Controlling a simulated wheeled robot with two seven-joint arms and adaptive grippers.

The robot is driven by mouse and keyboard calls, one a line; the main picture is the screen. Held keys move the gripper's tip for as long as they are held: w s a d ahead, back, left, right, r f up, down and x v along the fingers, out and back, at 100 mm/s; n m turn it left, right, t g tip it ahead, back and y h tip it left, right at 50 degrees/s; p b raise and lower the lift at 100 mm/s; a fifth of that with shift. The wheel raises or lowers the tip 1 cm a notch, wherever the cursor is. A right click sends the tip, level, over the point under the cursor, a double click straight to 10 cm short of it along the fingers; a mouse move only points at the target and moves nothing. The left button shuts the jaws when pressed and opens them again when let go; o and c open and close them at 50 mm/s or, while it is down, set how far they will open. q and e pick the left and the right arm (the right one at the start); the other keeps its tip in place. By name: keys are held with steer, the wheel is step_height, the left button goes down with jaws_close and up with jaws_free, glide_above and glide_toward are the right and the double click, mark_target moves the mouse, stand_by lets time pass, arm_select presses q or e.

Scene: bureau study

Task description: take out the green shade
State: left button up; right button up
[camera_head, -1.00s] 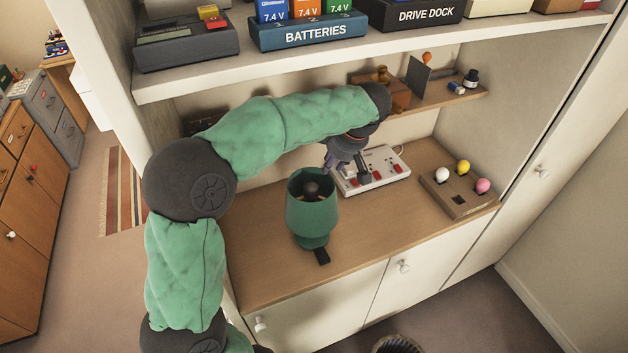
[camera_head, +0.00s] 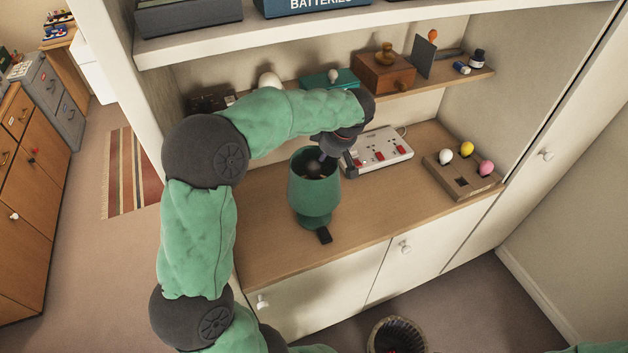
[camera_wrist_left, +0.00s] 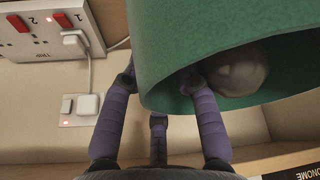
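The green shade (camera_head: 313,188) is a cup-like lampshade, wide mouth up, on a green lamp standing on the wooden desk top. A dark round bulb (camera_head: 313,169) shows inside its mouth. My left gripper (camera_head: 338,158) is at the shade's far right rim. In the left wrist view the green shade (camera_wrist_left: 200,45) fills the upper right, and the bulb (camera_wrist_left: 238,72) shows under its rim. One purple finger reaches inside the shade beside the bulb. The other fingers are outside, spread apart. I cannot tell whether they touch the wall. My right gripper is out of view.
A white power strip (camera_head: 382,149) with red switches lies right of the lamp. A wooden holder (camera_head: 455,185) with white, yellow and pink bulbs stands further right. A small shelf with a wooden box (camera_head: 383,75) is behind. A dark bin (camera_head: 397,335) stands on the floor.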

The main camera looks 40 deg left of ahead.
arm_select(q)
steer(key=shift+a+f, duration=0.25)
steer(key=shift+f, duration=0.25)
jaws_close()
steer(key=shift+r, duration=0.15)
